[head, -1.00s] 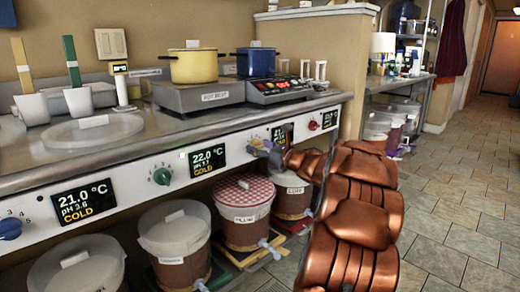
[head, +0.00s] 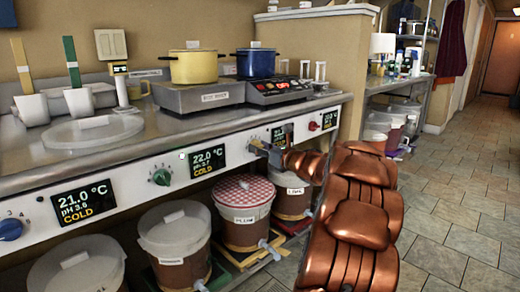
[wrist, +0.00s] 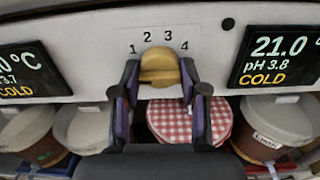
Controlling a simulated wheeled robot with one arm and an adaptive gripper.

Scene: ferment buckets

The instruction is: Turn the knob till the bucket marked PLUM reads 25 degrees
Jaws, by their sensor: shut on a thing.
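The PLUM bucket (head: 243,232) has a red-and-white checked lid and stands under the counter. Its lid (wrist: 190,121) also shows below the knob in the wrist view. A tan knob (wrist: 159,68) on the white panel has marks 1 to 4 above it. My gripper (wrist: 160,80) is shut on this knob, one purple-padded finger on each side. In the head view my gripper (head: 272,153) partly hides the knob. The display right of the knob (wrist: 280,60) reads 21.0, pH 3.8, COLD. The knob's pointer setting is unclear.
The display (head: 208,160) left of the tan knob reads 22.0 °C, pH 3.7, COLD. A green knob (head: 161,177), a blue knob (head: 10,229) and a red knob (head: 313,126) sit along the panel. Other buckets stand on both sides. The tiled floor (head: 455,225) at right is clear.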

